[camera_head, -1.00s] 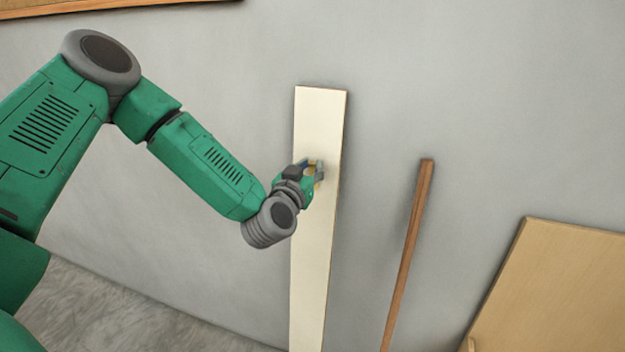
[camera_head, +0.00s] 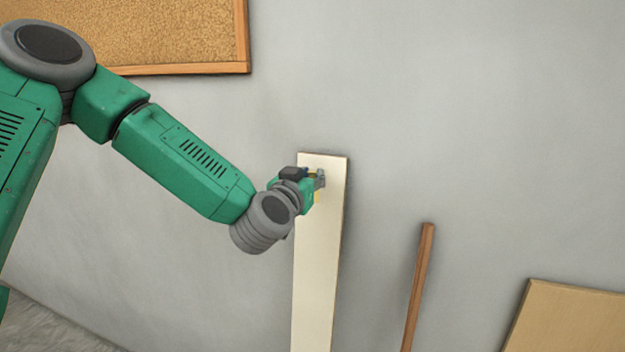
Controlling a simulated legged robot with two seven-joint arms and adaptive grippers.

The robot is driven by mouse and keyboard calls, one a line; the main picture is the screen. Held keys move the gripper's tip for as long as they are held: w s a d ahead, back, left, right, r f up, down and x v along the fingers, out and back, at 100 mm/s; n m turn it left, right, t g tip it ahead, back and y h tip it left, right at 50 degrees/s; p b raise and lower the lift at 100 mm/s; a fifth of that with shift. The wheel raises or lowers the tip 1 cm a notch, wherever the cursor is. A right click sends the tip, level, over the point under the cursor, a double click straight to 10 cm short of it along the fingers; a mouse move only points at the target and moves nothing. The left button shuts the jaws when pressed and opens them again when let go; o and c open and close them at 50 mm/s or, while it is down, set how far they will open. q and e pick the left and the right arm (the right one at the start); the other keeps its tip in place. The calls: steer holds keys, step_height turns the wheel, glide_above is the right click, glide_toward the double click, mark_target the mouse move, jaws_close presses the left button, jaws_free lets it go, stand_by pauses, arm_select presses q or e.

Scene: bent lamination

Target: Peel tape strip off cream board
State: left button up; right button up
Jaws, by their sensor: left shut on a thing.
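The cream board (camera_head: 318,270) stands tall and narrow against the grey wall in the middle of the view. My left gripper (camera_head: 321,180) is at the board's face, a little below its top edge. My right gripper is not in view.
A cork board (camera_head: 170,30) with a wooden frame hangs on the wall at upper left. A thin brown wooden strip (camera_head: 418,285) leans on the wall right of the cream board. A tan panel (camera_head: 570,320) stands at lower right. The wall between them is bare.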

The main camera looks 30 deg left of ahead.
arm_select(q)
steer(key=shift+s+d+r, duration=0.2)
steer(key=shift+s+d, duration=0.2)
steer(key=shift+s, duration=0.6)
steer(key=shift+s, duration=0.2)
steer(key=shift+p+v, duration=0.4)
steer(key=shift+v, duration=0.4)
steer(key=shift+r, duration=0.15)
